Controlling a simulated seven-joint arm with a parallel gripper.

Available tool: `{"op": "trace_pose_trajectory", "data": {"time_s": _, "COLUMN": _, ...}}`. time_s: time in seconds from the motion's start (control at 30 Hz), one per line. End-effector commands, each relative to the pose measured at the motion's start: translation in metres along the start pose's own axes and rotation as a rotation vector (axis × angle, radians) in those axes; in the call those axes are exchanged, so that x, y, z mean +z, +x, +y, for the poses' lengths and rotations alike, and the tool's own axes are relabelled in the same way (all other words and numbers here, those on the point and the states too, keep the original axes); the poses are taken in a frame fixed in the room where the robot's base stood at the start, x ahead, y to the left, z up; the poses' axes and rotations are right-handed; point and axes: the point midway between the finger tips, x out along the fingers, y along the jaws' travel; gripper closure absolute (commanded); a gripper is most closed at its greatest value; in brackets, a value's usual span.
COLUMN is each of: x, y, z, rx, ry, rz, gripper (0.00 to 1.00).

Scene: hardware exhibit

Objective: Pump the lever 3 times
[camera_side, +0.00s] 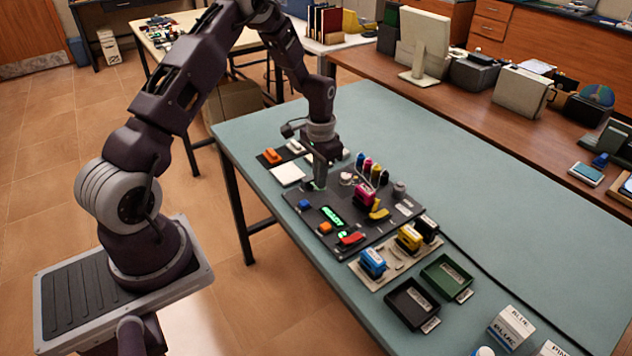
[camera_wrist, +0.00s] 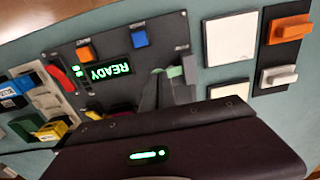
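A dark control panel (camera_side: 345,205) lies on the table; its lit green display (camera_side: 332,217) reads READY in the wrist view (camera_wrist: 105,73). My gripper (camera_side: 319,183) points down at the panel's far-left corner. In the wrist view, its grey fingers (camera_wrist: 170,85) are low over the panel beside a small label, with a greenish piece at their tips. I cannot tell whether a lever is between them or how far apart they are. A red handle (camera_side: 350,239) and a yellow handle (camera_side: 379,214) sit on the panel; which is the task's lever is unclear.
Blue (camera_side: 304,204) and orange (camera_side: 325,228) buttons are on the panel. Stamps, including a blue one (camera_side: 373,262), stand on a pale tray beside it. Black (camera_side: 411,303) and green (camera_side: 447,277) trays lie at the front. White pads and switches sit behind my gripper.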

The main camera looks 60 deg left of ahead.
Motion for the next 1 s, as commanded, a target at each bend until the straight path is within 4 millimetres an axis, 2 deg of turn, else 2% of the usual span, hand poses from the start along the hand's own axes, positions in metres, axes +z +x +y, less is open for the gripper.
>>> {"op": "trace_pose_trajectory", "data": {"time_s": 0.3, "x": 0.0, "y": 0.01, "z": 0.0, "rx": 0.0, "ry": 0.0, "rz": -0.001, "gripper": 1.0}}
{"op": "trace_pose_trajectory", "data": {"time_s": 0.53, "x": 0.0, "y": 0.008, "z": -0.001, "rx": -0.001, "ry": 0.0, "rz": 0.0, "gripper": 1.0}}
{"op": "trace_pose_trajectory", "data": {"time_s": 1.0, "x": 0.0, "y": -0.024, "z": 0.0, "rx": 0.0, "ry": 0.0, "rz": 0.0, "gripper": 1.0}}
